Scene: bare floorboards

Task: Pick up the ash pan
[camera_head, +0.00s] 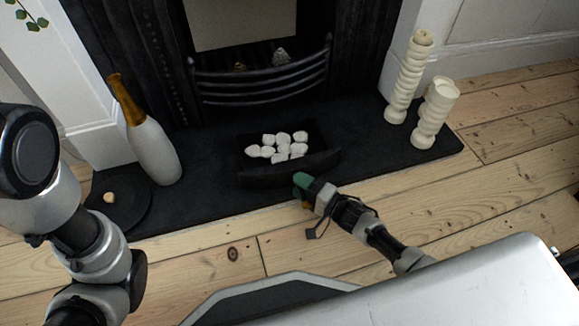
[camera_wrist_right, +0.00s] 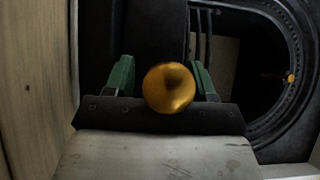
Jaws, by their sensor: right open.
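The ash pan (camera_head: 262,176) is a dark, low tray on the black hearth, in front of the grate. Several white lumps (camera_head: 281,145) lie in it. My right gripper (camera_head: 301,184) is at the pan's front edge, right of its middle. In the right wrist view its green fingers (camera_wrist_right: 161,68) are apart. A round brass-coloured knob (camera_wrist_right: 168,88) shows between them; I cannot tell whether they touch it or whether it belongs to the pan. My left arm is at the left edge of the head view; its gripper is out of sight.
A white and amber bottle (camera_head: 152,142) and a dark round plate (camera_head: 125,212) are on the hearth's left. Two cream candlesticks (camera_head: 408,75) (camera_head: 433,115) stand on its right. The fireplace grate (camera_head: 262,87) is behind the pan. Floorboards (camera_head: 480,195) in front are clear.

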